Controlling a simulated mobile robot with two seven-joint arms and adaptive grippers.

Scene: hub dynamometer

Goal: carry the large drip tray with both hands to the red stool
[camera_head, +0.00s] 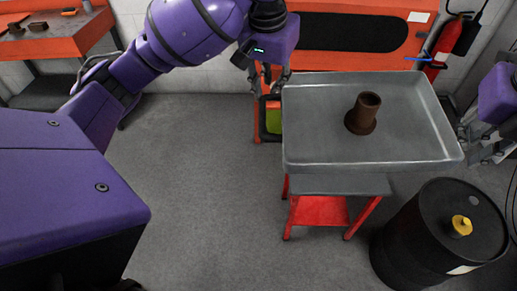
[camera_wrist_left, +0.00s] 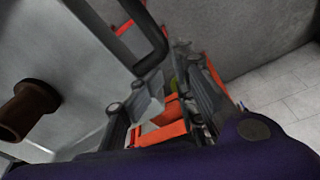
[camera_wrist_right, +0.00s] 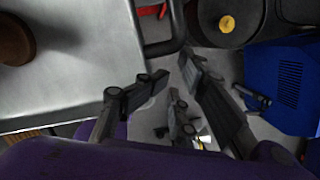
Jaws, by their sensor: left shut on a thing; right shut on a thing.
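The large drip tray (camera_head: 320,135) is a shallow grey metal tray, roughly level in the head view. A brown flanged hub (camera_head: 363,113) stands upright on it and also shows in the left wrist view (camera_wrist_left: 25,108). My left gripper (camera_head: 276,82) is shut at the tray's left side, where a dark bar handle (camera_wrist_left: 153,45) shows in the left wrist view. My right gripper (camera_head: 468,133) is shut at the tray's right side, near another dark handle (camera_wrist_right: 165,42). The red stool (camera_head: 320,210), with a grey top, stands below the tray's front part. I cannot tell whether they touch.
A black drum (camera_head: 440,235) with a yellow cap stands right of the stool. An orange bench (camera_head: 350,38) and a fire extinguisher (camera_head: 447,42) are behind. A blue box (camera_wrist_right: 285,85) shows in the right wrist view. The floor (camera_head: 200,190) left of the stool is clear.

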